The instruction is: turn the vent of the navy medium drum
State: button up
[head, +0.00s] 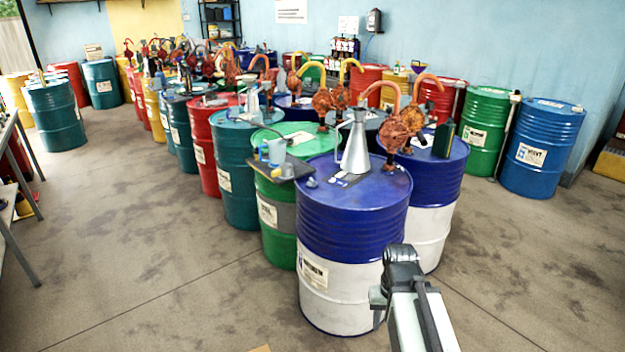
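A navy drum with a white lower half (352,240) stands nearest to me, with a label (313,272) too small to read surely. A second navy and white drum (436,195) stands behind it to the right, so I cannot tell by label which is the medium one. A small grey knob (312,182), possibly the vent, sits at the left of the near drum's top. My gripper (392,280) is at the lower right, in front of the near drum and below its top. It appears apart from the knob, and its fingers cannot be made out.
A green drum (283,215) with a grey tray (280,168) adjoins on the left. Floor is free at left and right front.

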aim_at(311, 182)
jog(key=u, duration=0.3)
jog(key=i, duration=1.2)
jog(key=u, duration=0.8)
jog(key=i, duration=0.4)
jog(key=u, duration=0.35)
jog(key=k, duration=0.85)
jog(key=u, duration=0.15)
jog(key=i, duration=0.9)
jog(key=z, duration=0.05)
